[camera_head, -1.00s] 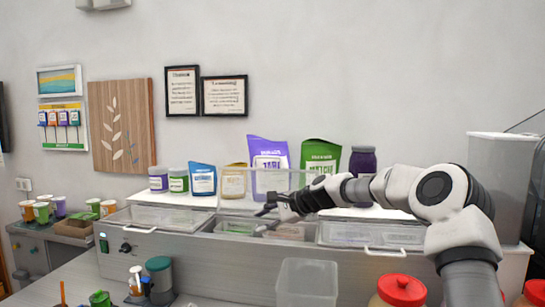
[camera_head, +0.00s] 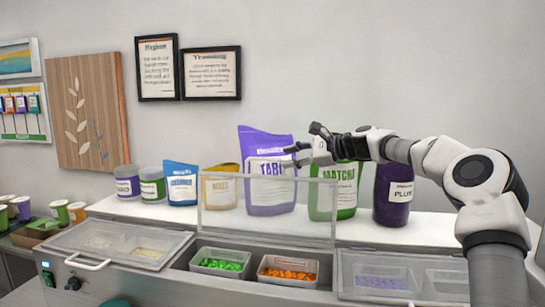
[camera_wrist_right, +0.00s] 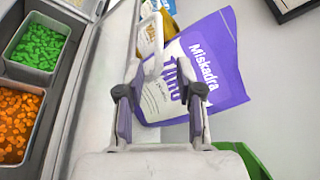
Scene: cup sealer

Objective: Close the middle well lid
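The middle well lid (camera_head: 262,211) is a clear panel standing upright, open, at the back of the middle well (camera_head: 258,286). The well shows a tub of green pieces (camera_head: 220,262) and a tub of orange pieces (camera_head: 288,270). My right gripper (camera_head: 303,156) is raised above the lid's top edge, in front of the purple bag. In the right wrist view, its two fingers (camera_wrist_right: 160,103) are spread apart with nothing between them, over the purple bag and to the right of the tubs. I cannot tell whether it touches the lid. My left gripper is not in view.
The left lid (camera_head: 120,243) and right lid (camera_head: 400,278) lie closed on either side.

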